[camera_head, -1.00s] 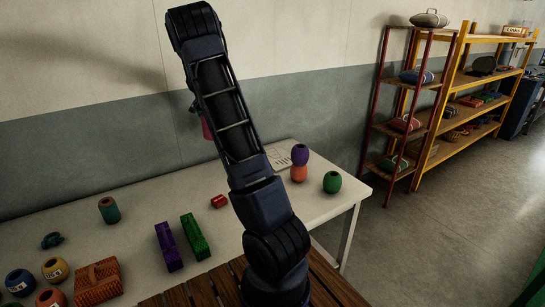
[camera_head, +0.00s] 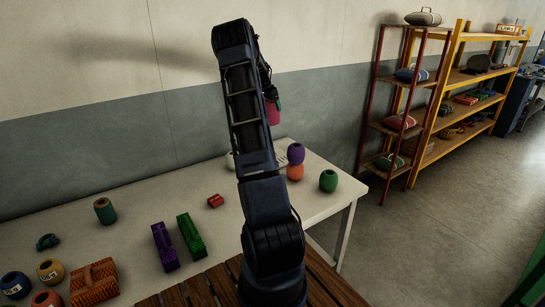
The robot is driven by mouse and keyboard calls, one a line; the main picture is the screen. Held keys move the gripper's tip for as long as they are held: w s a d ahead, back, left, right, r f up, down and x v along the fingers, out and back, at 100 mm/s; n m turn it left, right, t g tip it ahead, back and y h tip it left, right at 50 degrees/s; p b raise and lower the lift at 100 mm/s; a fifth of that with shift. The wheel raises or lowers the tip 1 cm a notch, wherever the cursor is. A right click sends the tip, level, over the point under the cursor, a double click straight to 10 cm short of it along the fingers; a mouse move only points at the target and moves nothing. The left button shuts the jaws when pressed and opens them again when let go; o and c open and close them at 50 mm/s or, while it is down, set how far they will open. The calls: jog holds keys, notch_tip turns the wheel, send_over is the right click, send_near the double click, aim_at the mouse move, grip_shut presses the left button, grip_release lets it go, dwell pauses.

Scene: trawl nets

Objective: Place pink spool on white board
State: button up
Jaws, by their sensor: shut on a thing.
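The pink spool (camera_head: 274,114) hangs in the air to the right of my upper arm, above the far part of the table. My gripper (camera_head: 270,92) is shut on it from above and is partly hidden behind my arm. The white board (camera_head: 281,158) lies flat near the table's back edge, below the pink spool. My arm covers much of the board, and only its right part shows clearly. The spool is well above the board and apart from it.
A red block (camera_head: 215,201), green brick (camera_head: 190,236) and purple brick (camera_head: 165,247) lie left of my arm. Shelves (camera_head: 405,120) stand right.

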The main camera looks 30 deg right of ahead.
jog(key=shift+s+d+f, duration=0.1)
jog(key=shift+d+f, duration=0.05)
jog(key=shift+d, duration=0.15)
notch_tip(320, 180, down, 20)
jog(key=shift+r, duration=0.25)
jog(key=shift+f, duration=0.15)
jog(key=o, duration=1.1)
jog(key=shift+o, duration=0.2)
